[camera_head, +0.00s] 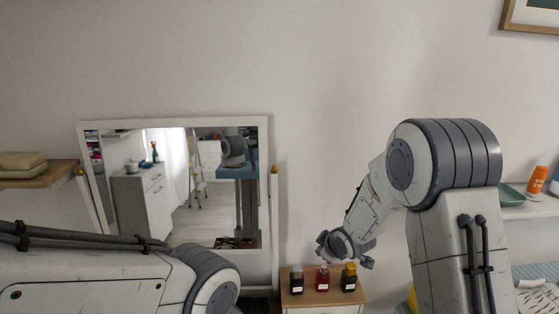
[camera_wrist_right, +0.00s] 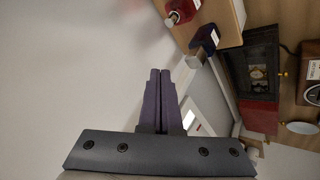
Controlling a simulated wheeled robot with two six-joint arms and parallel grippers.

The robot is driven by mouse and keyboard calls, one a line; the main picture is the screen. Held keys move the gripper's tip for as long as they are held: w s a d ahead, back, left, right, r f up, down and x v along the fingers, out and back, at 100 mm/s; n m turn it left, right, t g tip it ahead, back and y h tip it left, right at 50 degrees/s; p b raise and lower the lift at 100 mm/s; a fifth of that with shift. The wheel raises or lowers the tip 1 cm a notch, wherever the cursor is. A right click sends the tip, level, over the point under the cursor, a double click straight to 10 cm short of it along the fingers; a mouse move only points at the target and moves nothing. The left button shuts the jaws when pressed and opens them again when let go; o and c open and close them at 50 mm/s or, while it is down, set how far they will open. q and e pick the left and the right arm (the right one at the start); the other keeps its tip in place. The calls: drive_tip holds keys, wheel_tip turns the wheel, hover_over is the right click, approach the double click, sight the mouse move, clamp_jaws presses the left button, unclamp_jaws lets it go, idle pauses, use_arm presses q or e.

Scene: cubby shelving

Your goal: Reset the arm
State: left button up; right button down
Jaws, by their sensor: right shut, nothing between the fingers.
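My right arm (camera_head: 450,180) rises at the right of the head view and bends over toward the middle. Its gripper (camera_head: 340,246) hangs above and behind the small wooden stand, apart from the bottles. In the right wrist view the two dark fingers of my right gripper (camera_wrist_right: 160,75) lie side by side, shut, with nothing between them. My left arm (camera_head: 110,280) crosses the lower left of the head view. Its gripper is out of view.
A shelf (camera_head: 525,208) is at the right, another (camera_head: 45,178) at the left.

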drive_tip(key=s+a+r+m+g+b, duration=0.1)
drive_tip(key=s+a+r+g, duration=0.15)
drive_tip(key=s+a, duration=0.55)
use_arm(q)
wheel_tip(320, 180, down, 4)
drive_tip(key=b, duration=0.2)
drive_tip(key=shift+f+b, duration=0.15)
drive_tip(key=shift+b, duration=0.25)
use_arm(e)
drive_tip(key=s+r+m+g, duration=0.1)
drive_tip(key=s+g, duration=0.1)
drive_tip(key=s, duration=1.2)
drive_tip(key=s+a+r+m+g, duration=0.1)
drive_tip(key=s+g, duration=0.2)
drive_tip(key=s, duration=1.1)
drive_tip(key=shift+s+a+r+h, duration=0.25)
drive_tip(key=shift+s+a+h, duration=0.05)
drive_tip(key=shift+g, duration=0.25)
